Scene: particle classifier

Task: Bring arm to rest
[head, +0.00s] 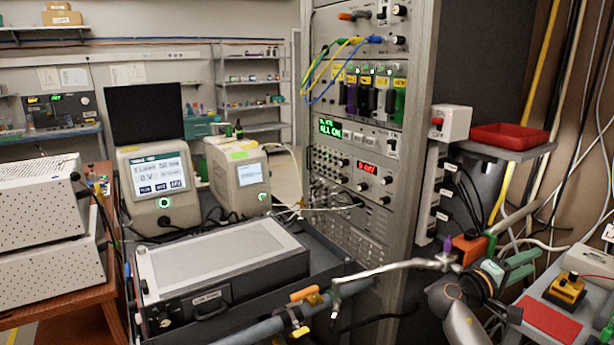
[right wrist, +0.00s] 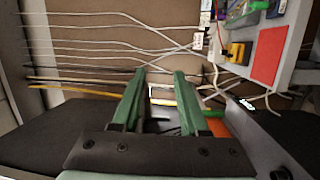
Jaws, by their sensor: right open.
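My right gripper (head: 533,262) is at the lower right of the head view, with its green fingers pointing right toward a grey shelf. In the right wrist view the two green fingers (right wrist: 160,75) stand apart with nothing between them. Cables and a brown wall show beyond them. My right arm's grey link (head: 462,322) comes up from the bottom edge. My left gripper is in neither view.
A grey shelf (head: 544,320) with a red mat (head: 548,318) and a yellow block (head: 566,290) lies just right of the gripper. A tall instrument rack (head: 408,170) stands left of it. A red tray (head: 508,136) sits higher up. Cables hang along the wall.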

